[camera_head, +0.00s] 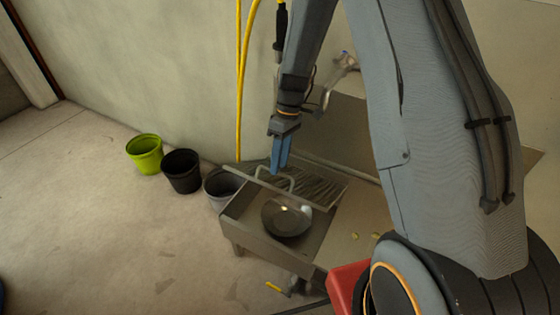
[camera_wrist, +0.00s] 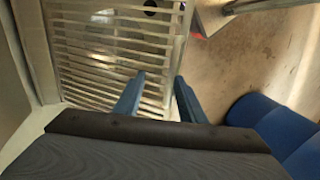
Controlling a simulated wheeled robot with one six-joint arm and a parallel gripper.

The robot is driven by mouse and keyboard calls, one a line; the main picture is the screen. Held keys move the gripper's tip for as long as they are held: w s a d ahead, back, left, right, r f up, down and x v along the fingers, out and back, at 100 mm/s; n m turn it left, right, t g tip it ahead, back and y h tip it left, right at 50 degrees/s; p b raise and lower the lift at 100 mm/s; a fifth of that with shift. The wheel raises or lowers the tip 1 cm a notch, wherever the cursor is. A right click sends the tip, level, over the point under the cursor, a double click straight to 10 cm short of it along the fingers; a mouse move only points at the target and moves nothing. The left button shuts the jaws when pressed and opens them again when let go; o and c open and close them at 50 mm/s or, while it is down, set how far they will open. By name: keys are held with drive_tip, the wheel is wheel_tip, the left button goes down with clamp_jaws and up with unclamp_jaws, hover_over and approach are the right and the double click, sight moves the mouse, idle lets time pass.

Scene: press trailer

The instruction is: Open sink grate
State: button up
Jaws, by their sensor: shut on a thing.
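The metal sink (camera_head: 245,231) stands low against the wall in the head view. Its slatted grate (camera_head: 318,184) appears tilted up at the back, with the front rail above the basin. A round metal pan (camera_head: 287,217) shows inside the basin below the grate. My gripper (camera_head: 278,168), with blue fingers, points down at the grate's front edge and is shut on it. In the wrist view, the grate's bars (camera_wrist: 105,58) lie ahead and the fingertips (camera_wrist: 160,76) straddle its side rail. The exact contact is hard to make out.
Green (camera_head: 145,153), black (camera_head: 182,172) and grey (camera_head: 220,188) buckets stand left of the sink. A tap (camera_head: 345,64) and yellow hoses (camera_head: 239,90) are at the wall. A yellow-handled tool (camera_head: 274,287) lies on the floor. The left floor is open.

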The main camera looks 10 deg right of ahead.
drive_tip(key=shift+w+r, duration=0.15)
drive_tip(key=shift+w, duration=0.1)
drive_tip(key=v, duration=0.7)
drive_tip(key=shift+r, duration=0.3)
drive_tip(key=shift+s, duration=0.15)
